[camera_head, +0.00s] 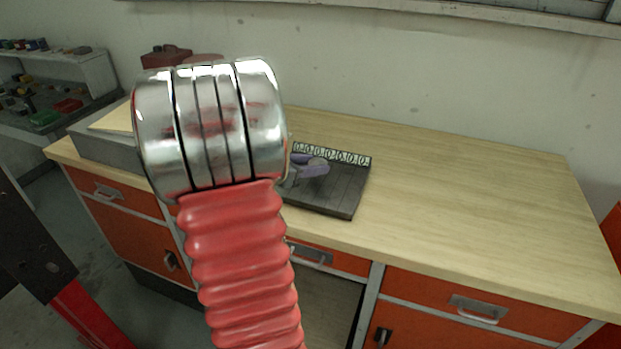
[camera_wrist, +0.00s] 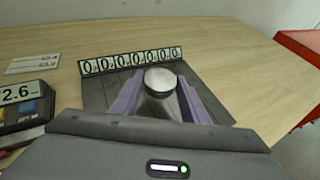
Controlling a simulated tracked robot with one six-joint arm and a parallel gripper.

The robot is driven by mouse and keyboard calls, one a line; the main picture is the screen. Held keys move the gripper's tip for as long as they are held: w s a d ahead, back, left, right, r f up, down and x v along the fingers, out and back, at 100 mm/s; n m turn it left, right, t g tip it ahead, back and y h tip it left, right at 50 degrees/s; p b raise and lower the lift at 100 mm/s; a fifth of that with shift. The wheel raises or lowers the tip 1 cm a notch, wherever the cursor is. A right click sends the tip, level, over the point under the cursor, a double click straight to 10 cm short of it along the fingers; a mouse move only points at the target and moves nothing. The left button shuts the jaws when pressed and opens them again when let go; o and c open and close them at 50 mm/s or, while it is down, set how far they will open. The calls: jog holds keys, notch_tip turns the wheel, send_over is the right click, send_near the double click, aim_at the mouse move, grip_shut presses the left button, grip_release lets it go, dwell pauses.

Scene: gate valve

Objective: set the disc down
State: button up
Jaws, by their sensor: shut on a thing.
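The disc (camera_wrist: 160,78) is round and pale metallic grey. In the wrist view it sits between the two purple fingers of my gripper (camera_wrist: 158,88), which is shut on it. In the head view the disc (camera_head: 317,164) shows small beside a purple finger of my gripper (camera_head: 308,170). Both are over a dark grey plate (camera_head: 335,207) with a row of zeros along its back edge; the plate (camera_wrist: 205,85) fills the middle of the wrist view. I cannot tell whether the disc touches the plate. My red ribbed arm hides the area to the left of the gripper.
The wooden bench top (camera_head: 470,200) is clear to the right of the plate. A grey box (camera_head: 105,145) stands at the bench's left end.

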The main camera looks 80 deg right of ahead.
aim_at(311, 183)
jog(key=shift+f, duration=1.8)
jog(key=o, duration=1.3)
jog(key=shift+f, duration=0.15)
jog(key=v, duration=1.2)
